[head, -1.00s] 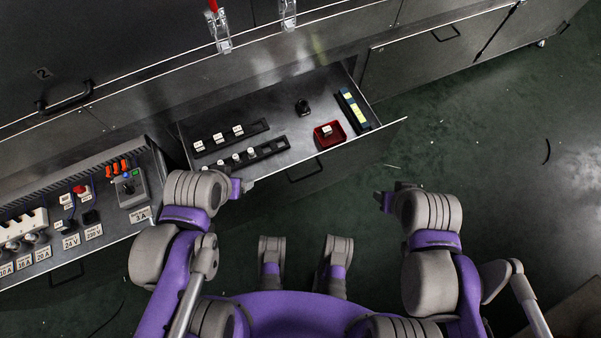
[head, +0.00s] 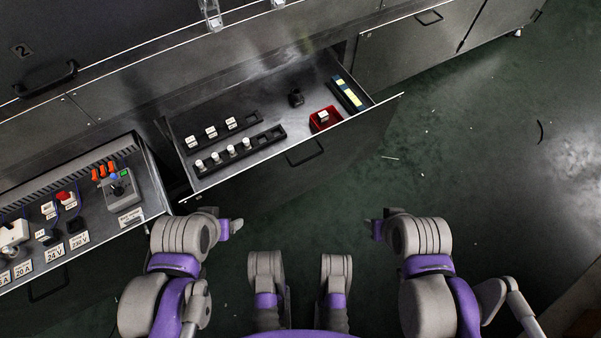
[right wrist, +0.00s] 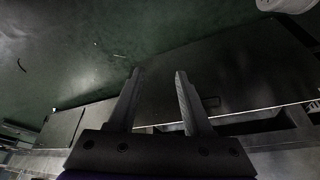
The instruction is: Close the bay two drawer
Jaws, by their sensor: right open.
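My right gripper (head: 371,228) is in front of the drawer's right part, also apart.
The drawer holds two dark strips with white pieces, a red bin (head: 325,120), a black knob (head: 296,98) and a blue-yellow block (head: 348,94). A control panel (head: 130,215) with switches juts out at left. Green floor (head: 460,200) is clear at right.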

